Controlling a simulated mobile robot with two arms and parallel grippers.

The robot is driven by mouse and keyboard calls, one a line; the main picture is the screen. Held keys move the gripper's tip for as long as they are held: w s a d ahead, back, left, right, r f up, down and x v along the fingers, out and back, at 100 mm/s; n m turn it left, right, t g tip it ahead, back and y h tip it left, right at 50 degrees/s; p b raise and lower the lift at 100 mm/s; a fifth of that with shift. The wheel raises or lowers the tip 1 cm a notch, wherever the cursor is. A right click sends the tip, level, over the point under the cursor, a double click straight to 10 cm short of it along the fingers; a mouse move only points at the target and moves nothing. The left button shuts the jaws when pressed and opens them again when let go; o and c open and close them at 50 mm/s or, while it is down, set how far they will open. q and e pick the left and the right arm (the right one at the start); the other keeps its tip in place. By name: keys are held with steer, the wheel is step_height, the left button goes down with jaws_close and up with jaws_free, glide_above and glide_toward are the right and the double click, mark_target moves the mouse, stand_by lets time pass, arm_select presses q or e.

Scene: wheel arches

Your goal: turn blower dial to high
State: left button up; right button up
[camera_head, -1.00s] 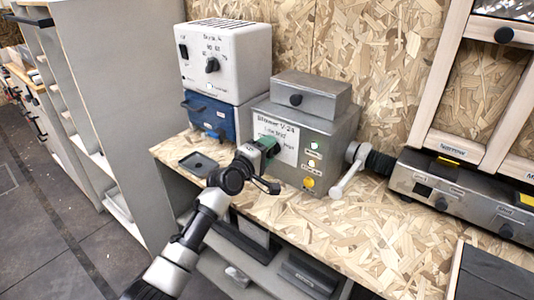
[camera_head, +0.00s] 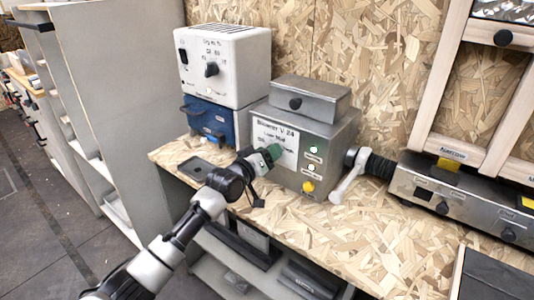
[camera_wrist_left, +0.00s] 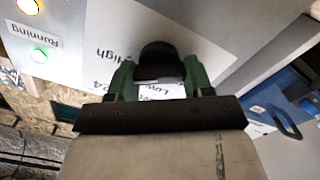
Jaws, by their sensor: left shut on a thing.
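The blower (camera_head: 325,130) is a grey metal box on the wooden bench, with a white label headed "Blower V.24" on its front. My left gripper (camera_head: 272,152) reaches the lower part of this label. In the left wrist view the black blower dial (camera_wrist_left: 160,64) sits on the label between the green fingers of my left gripper (camera_wrist_left: 160,80). The fingers are shut on the dial. The word "High" shows upside down beside it; the dial's pointer cannot be made out. In the head view the gripper hides the dial. My right gripper is not in view.
Green, white and yellow lights (camera_head: 308,187) are on the blower's front. A white unit with a black knob (camera_head: 211,69) stands on a blue box (camera_head: 208,118) to the left. A grey lever (camera_head: 350,176) and a metal panel (camera_head: 470,200) are to the right. A dark tray (camera_head: 195,168) lies on the bench.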

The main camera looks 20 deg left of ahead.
arm_select(q)
steer(key=shift+f+m, duration=0.15)
steer(key=shift+m, duration=0.65)
steer(key=o, duration=0.9)
steer(key=shift+o, duration=0.2)
steer(key=v, duration=1)
steer(key=shift+s, duration=0.4)
steer(key=shift+a, duration=0.1)
